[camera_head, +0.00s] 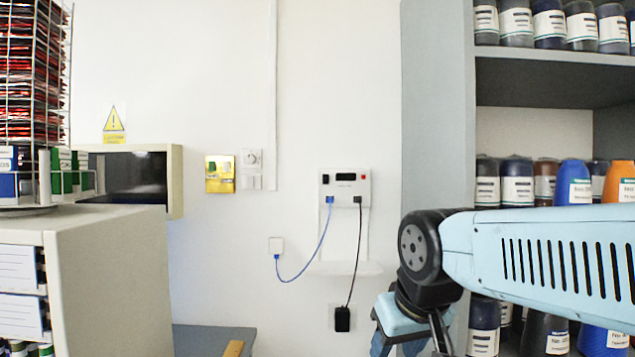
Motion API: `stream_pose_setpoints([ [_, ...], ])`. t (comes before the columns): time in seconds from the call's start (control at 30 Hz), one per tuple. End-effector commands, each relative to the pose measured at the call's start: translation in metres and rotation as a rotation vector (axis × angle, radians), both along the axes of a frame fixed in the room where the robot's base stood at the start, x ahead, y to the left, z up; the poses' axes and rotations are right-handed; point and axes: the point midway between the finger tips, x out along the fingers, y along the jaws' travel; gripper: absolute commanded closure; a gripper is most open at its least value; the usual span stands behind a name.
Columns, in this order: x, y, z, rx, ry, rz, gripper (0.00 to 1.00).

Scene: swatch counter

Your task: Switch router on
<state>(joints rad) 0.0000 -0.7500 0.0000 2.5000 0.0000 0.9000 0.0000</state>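The router (345,188) is a small white box mounted on the wall in the middle of the head view. Its front has a dark rocker switch (326,179) at the upper left, a dark display (346,176) in the middle and a small red button (363,177) at the right. Whether the switch is on or off is too small to tell. A blue cable (322,240) and a black cable (356,250) plug into its lower face. My arm comes in from the right and bends downward, right of and below the router.
A white ledge (345,268) sits below the router. The blue cable runs to a wall socket (276,245), the black one to a black adapter (342,319). A yellow switch plate (220,174) is left. A grey shelf (437,100) with jars stands right, a cabinet (110,290) left.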

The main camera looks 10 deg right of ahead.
Motion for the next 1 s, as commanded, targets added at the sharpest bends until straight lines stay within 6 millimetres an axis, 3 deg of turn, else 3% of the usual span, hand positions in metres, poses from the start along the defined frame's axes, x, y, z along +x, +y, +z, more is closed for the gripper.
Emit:
stream_pose_setpoints([
  [0.23, 0.0, 0.0, 0.0, 0.0, 0.0, 0.0, 0.54],
  [0.47, 0.011, 0.0, 0.016, -0.006, -0.004, 0.032, 0.75],
  [0.73, 0.07, -0.001, 0.093, -0.05, -0.03, 0.221, 1.0],
  [1.0, 0.139, -0.007, 0.175, -0.118, -0.081, 0.453, 1.0],
])
